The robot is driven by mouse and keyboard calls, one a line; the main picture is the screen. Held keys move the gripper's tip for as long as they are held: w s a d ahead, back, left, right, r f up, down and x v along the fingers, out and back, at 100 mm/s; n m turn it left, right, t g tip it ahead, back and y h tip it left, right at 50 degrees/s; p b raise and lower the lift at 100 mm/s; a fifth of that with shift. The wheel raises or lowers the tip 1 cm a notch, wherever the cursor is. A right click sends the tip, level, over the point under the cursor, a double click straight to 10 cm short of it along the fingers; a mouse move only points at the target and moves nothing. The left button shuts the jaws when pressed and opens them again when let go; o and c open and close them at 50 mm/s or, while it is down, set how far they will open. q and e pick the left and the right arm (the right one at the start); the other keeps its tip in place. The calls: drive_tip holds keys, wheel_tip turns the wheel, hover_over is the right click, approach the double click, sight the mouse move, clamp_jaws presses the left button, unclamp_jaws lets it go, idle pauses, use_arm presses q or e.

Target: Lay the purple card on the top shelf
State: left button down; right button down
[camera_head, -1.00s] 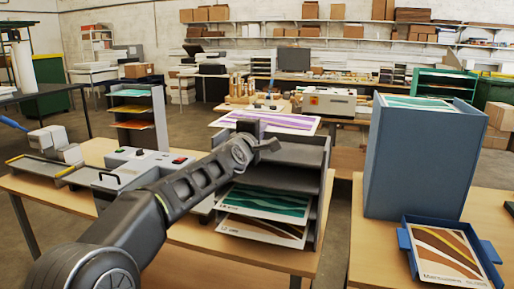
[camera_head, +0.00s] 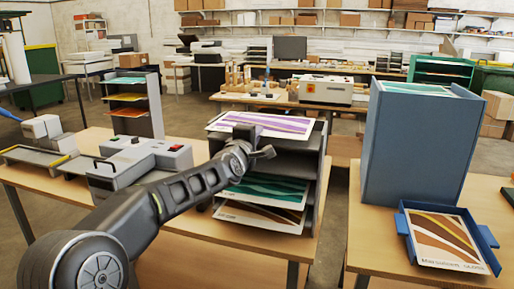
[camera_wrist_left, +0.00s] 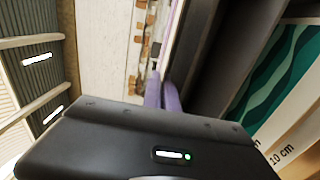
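The purple card (camera_head: 285,125), with white and purple waves, lies roughly flat at the top level of the dark shelf unit (camera_head: 318,165). Whether it rests fully on the shelf is hard to tell. My left gripper (camera_head: 246,134) is at the card's front edge and looks shut on it. In the left wrist view the fingers (camera_wrist_left: 162,94) are close together, with the card (camera_wrist_left: 172,25) seen as a thin purple strip beyond them. A green card (camera_head: 265,190) and a brown card (camera_head: 260,216) lie on the levels below. My right gripper is not in view.
A grey laminator (camera_head: 140,165) stands left of the shelf unit. A tall blue cabinet (camera_head: 415,145) and a blue tray (camera_head: 483,235) with a brown card are on the right table (camera_head: 375,250). A gap separates the two tables.

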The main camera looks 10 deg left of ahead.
use_arm(q)
wheel_tip(320, 180, down, 4)
drive_tip(key=shift+r, duration=0.2)
idle(0.3)
drive_tip(key=shift+f+b, duration=0.25)
drive_tip(key=shift+b, duration=0.05)
drive_tip(key=c, duration=1.7)
unclamp_jaws()
drive_tip(key=shift+r, duration=0.1)
drive_tip(key=shift+s+r+p, duration=0.1)
drive_tip(key=shift+r+p, duration=0.05)
drive_tip(key=shift+p, duration=0.15)
drive_tip(key=s+b, duration=0.1)
drive_tip(key=s, duration=0.3)
drive_tip(key=s+b, duration=0.1)
drive_tip(key=s, duration=0.3)
drive_tip(key=s+b, duration=0.1)
drive_tip(key=s, duration=0.3)
drive_tip(key=shift+a+b, duration=0.3)
